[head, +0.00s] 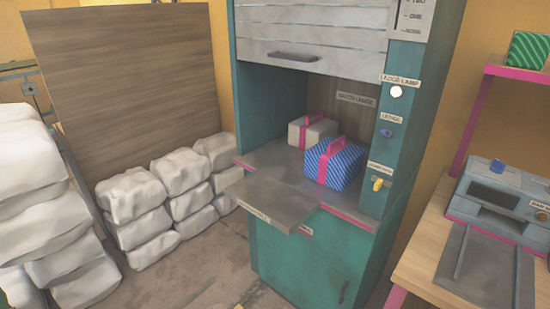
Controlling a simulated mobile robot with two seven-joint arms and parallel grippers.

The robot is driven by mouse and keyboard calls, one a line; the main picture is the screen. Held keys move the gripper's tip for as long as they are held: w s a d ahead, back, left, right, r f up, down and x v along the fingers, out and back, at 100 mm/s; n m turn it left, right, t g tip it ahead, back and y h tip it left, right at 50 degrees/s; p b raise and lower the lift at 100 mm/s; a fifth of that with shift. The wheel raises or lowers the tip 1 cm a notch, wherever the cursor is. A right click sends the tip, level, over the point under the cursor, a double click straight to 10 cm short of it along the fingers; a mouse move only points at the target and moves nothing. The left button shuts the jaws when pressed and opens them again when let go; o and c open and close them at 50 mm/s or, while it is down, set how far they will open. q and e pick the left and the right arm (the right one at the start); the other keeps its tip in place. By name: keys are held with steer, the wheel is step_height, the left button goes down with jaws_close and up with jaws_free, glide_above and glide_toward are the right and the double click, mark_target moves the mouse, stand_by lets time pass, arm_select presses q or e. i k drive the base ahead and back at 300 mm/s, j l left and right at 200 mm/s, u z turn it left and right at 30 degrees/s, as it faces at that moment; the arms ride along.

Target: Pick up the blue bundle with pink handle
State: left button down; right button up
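The blue bundle (334,164) has pale diagonal stripes and a pink strap. Its pink handle (332,148) stands up on top. It sits on the grey deck (283,172) inside the teal press cabinet, near the front right of the opening. A light beige bundle (312,131) with a pink strap and handle stands just behind it to the left. Neither of my grippers shows in the head view.
A slatted shutter (312,37) is raised above the opening. A grey shelf (272,202) juts out at the front left. White sacks (133,196) are stacked at left. A wooden bench (421,262) with a grey machine (500,196) stands at right. Some floor before the cabinet is clear.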

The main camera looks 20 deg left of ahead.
mark_target(335, 164)
steer(key=u, duration=0.4)
steer(key=i+j, duration=0.15)
steer(key=i, duration=0.15)
steer(key=i+j, duration=0.15)
steer(key=i, duration=0.15)
steer(key=i+z, duration=0.15)
steer(key=z, duration=0.2)
steer(key=i+j+z, duration=0.1)
steer(key=z, duration=0.25)
steer(key=i+j+z, duration=0.1)
steer(key=z, duration=0.6)
